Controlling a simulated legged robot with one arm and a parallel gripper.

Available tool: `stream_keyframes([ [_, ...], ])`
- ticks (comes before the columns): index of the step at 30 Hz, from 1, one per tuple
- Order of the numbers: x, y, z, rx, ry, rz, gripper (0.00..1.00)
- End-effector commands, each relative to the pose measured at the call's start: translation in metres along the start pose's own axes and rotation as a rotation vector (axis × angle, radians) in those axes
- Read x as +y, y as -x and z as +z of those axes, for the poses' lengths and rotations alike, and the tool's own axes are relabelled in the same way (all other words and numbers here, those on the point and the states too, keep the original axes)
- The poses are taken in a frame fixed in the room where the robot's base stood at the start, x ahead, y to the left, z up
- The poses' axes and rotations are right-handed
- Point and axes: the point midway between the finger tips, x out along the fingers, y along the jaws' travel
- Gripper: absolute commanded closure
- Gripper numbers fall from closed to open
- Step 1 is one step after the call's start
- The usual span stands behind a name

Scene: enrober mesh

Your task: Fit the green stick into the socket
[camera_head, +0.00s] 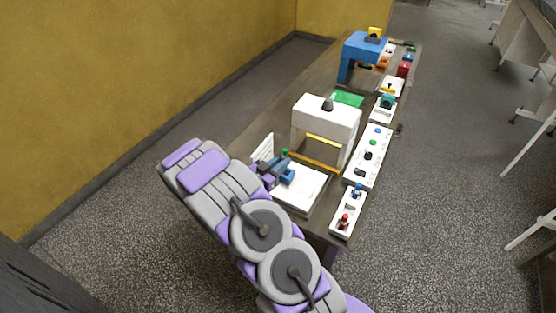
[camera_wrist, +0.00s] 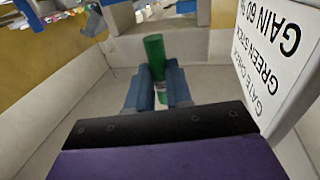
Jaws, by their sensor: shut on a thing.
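The green stick (camera_wrist: 154,52) stands up between the two blue fingers of my gripper (camera_wrist: 158,78) in the wrist view. The fingers are shut on it, and its lower part is partly hidden by them. In the head view, my gripper (camera_head: 278,172) is over the near end of the table, above a white tray (camera_head: 306,195). The stick's green top (camera_head: 285,152) shows there as a small spot. I cannot pick out the socket with certainty in either view.
A white sign (camera_wrist: 270,60) with upside-down print stands close at right in the wrist view. A white arch (camera_head: 326,115) with yellow bars stands behind the tray. White panels with small parts (camera_head: 347,213) line the table's right edge. A blue frame (camera_head: 360,52) stands farther back.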

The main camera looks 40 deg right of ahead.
Motion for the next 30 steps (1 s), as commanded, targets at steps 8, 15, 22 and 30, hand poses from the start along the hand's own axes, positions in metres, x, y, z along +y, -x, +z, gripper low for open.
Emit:
stream_keyframes([
  [8,0.0,0.004,0.019,0.003,-0.001,0.0,1.0],
  [15,-0.001,0.007,0.02,0.007,-0.001,0.0,1.0],
  [22,0.0,0.002,0.021,0.003,-0.001,0.0,1.0],
  [30,0.001,0.001,0.021,0.001,-0.001,0.002,1.0],
])
